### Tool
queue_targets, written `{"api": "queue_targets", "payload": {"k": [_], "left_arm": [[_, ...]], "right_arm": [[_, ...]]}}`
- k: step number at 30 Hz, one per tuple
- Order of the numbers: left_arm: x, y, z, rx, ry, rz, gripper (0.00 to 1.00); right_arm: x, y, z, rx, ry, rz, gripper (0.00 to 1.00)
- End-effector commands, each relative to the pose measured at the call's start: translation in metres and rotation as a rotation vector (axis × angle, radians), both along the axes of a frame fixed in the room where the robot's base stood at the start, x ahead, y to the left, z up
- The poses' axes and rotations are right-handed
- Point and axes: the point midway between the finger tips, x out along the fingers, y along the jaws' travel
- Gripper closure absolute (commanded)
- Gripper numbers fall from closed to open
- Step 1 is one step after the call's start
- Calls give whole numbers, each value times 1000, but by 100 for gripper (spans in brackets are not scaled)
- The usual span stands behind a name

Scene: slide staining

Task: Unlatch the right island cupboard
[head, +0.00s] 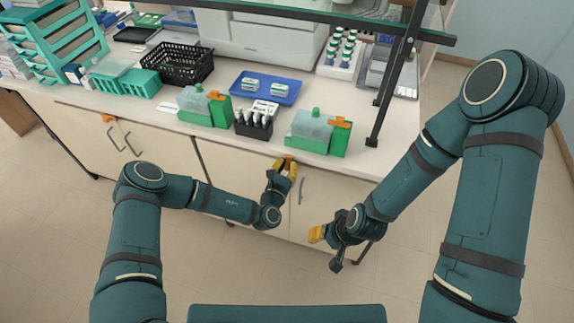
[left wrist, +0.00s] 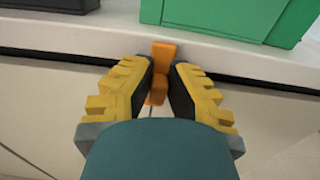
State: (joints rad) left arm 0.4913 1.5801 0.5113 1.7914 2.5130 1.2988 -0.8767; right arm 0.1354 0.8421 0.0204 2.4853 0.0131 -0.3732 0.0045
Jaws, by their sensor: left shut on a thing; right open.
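The right island cupboard (head: 335,200) is a pale door under the counter, with a grey vertical handle (head: 301,190), and looks shut. An orange latch (left wrist: 163,50) sits at its top edge below the countertop. It also shows small in the head view (head: 289,158). My left gripper (left wrist: 164,75) has its yellow-and-black fingers either side of the latch and is shut on it; the latch's lower part is between the fingers. My right gripper (head: 318,234) is open and empty, lower and to the right, in front of the cupboard. Its fingers are small in the head view.
Green-and-clear boxes (head: 318,132), a black rack (head: 254,122) and a blue tray (head: 265,88) stand on the counter above. A black shelf post (head: 392,85) rises at the right end. Another orange latch (head: 108,118) is on the left cupboard. The floor in front is clear.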

Motion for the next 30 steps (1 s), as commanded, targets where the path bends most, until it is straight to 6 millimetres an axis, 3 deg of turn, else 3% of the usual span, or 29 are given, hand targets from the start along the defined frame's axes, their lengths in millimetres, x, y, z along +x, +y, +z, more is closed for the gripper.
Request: {"api": "queue_targets", "payload": {"k": [11,30], "left_arm": [[2,1,2,-85,27,3,100],[4,7,0,-622,199,4,100]], "right_arm": [[0,0,9,1,0,0,53],[-1,-2,38,7,-1,1,53]]}}
